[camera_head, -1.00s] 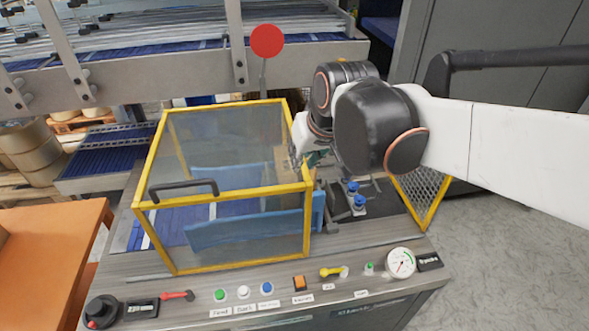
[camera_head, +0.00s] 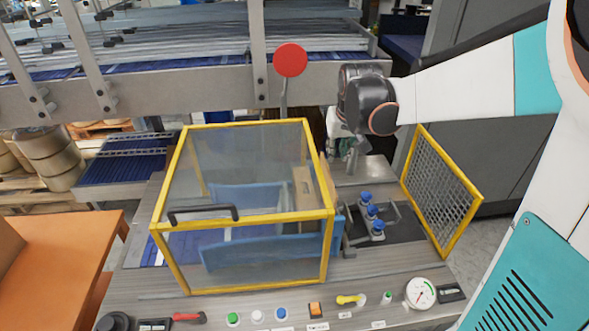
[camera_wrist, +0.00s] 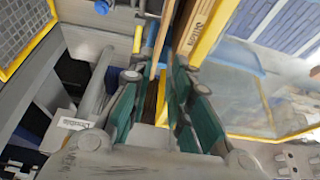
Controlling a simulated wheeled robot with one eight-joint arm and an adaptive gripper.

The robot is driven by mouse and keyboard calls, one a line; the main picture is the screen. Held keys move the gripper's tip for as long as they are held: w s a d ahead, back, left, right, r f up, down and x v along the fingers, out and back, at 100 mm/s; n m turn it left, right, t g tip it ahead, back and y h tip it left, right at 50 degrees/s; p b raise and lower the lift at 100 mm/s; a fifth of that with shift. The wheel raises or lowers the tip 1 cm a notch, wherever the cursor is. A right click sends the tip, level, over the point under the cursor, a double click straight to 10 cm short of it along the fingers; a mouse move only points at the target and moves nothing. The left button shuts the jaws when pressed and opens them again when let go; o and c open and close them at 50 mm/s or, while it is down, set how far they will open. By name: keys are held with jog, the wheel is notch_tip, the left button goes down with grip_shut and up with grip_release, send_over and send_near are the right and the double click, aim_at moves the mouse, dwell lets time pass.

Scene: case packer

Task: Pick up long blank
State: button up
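Brown cardboard blanks stand upright on edge in the wrist view: a thin one (camera_wrist: 156,48) shows edge-on, and a wider printed one (camera_wrist: 203,22) stands to its right. In the head view cardboard (camera_head: 305,191) shows at the right side of the yellow-framed guard. I cannot tell which is the long blank. My gripper (camera_wrist: 157,78) has its teal-padded fingers apart, with the thin cardboard edge in line with the gap. Contact is not visible. In the head view my gripper (camera_head: 345,148) is behind the guard's right side, partly hidden by my wrist.
The clear guard box (camera_head: 245,217) with yellow frame stands left of my gripper. Blue-capped parts (camera_head: 371,212) stand in front of it. A yellow-framed mesh panel (camera_head: 441,190) is at the right. A red disc (camera_head: 290,60) rises behind the guard.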

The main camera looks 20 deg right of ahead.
aim_at(329, 174)
jog(key=b+x, duration=0.4)
jog(key=x, duration=0.9)
jog(key=shift+w+a+f, duration=0.1)
jog(key=shift+f, duration=0.15)
jog(key=shift+f+b, duration=0.2)
jog(key=shift+b, duration=0.15)
grip_shut()
